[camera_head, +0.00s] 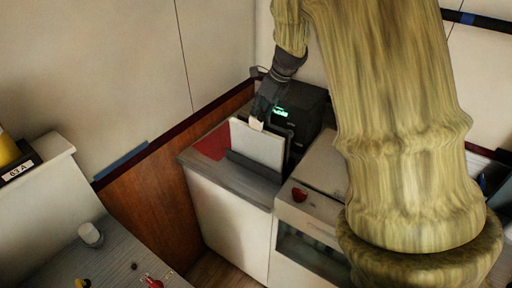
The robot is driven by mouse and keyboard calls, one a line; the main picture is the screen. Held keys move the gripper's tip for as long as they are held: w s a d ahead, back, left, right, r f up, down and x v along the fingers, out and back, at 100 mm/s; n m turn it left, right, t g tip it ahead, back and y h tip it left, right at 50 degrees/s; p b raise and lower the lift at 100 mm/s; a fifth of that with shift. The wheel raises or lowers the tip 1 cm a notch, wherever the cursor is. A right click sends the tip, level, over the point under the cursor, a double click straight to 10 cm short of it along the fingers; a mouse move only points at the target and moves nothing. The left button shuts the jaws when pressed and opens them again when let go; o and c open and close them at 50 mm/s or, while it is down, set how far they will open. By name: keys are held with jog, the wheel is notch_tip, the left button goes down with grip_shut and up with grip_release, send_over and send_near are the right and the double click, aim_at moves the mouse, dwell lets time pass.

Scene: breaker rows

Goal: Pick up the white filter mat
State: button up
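The white filter mat (257,147) stands nearly upright, like a flat pale panel, in a dark slotted holder (262,175) on the grey-topped cabinet. My gripper (257,121) comes down from above, with its dark fingers at the mat's top edge. A small pale patch shows at the fingertips. The fingers overlap the mat's edge in the picture, but I cannot tell whether they grip it. The mat's lower edge is hidden by the holder's front.
A black box with green lit digits (281,113) stands close behind the mat. A red patch (213,143) lies on the cabinet top at the left. A red knob (299,194) sits on the cabinet at the right. A white cylinder (90,235) stands on the near-left counter.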

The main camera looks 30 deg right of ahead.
jog(key=x, duration=0.1)
jog(key=p+x, duration=0.1)
jog(key=x, duration=0.1)
jog(key=shift+w+a+f, duration=0.2)
jog(key=shift+a, duration=0.1)
jog(key=shift+w+f+p, duration=0.2)
jog(key=shift+f+p, duration=0.1)
jog(key=shift+f, duration=0.35)
jog(key=shift+a, duration=0.1)
grip_shut()
